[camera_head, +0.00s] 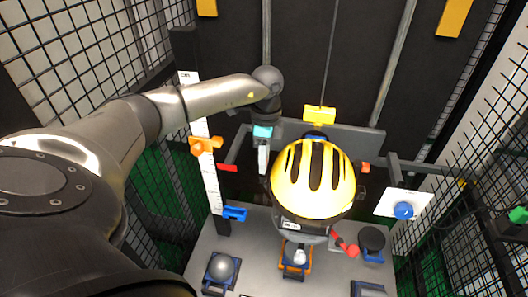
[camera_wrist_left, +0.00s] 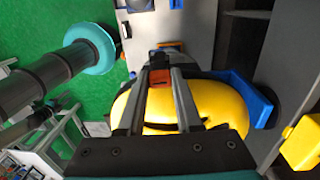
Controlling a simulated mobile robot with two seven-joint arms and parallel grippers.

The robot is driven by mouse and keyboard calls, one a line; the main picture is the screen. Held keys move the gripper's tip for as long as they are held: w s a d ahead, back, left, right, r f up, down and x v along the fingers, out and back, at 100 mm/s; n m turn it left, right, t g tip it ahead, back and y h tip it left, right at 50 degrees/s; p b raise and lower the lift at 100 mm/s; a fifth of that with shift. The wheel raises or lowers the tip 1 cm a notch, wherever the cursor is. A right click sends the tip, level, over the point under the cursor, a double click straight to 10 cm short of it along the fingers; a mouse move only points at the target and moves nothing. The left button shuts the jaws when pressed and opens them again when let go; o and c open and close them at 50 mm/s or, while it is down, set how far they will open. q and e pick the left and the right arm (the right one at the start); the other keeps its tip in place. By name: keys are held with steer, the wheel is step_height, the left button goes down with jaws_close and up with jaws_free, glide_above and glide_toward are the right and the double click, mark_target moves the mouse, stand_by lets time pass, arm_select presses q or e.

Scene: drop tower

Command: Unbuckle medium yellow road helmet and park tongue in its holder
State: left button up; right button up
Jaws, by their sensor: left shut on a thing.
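The yellow helmet (camera_head: 312,180) with dark vents sits upright on a dark stand in the head view. It also shows in the left wrist view (camera_wrist_left: 208,105), partly hidden by my fingers and gripper body. My left gripper (camera_head: 263,160) is at the helmet's left side, pointing down. In the left wrist view my left gripper (camera_wrist_left: 160,88) is shut on a small orange-red piece (camera_wrist_left: 160,76) beside the helmet. I cannot tell whether this piece is the buckle or its tongue, nor whether it is joined to the strap. I cannot make out the tongue's holder. My right gripper is out of view.
A yellow block (camera_head: 320,115) hangs on a cable just above the helmet. A white ruler post (camera_head: 205,160) with an orange clamp (camera_head: 205,146) stands left. A white panel with a blue knob (camera_head: 403,210) is right. A grey ball (camera_head: 222,267) rests front left. Mesh walls enclose the sides.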

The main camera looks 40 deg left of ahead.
arm_select(q)
steer(key=shift+r+p, duration=0.65)
steer(key=shift+r, duration=0.1)
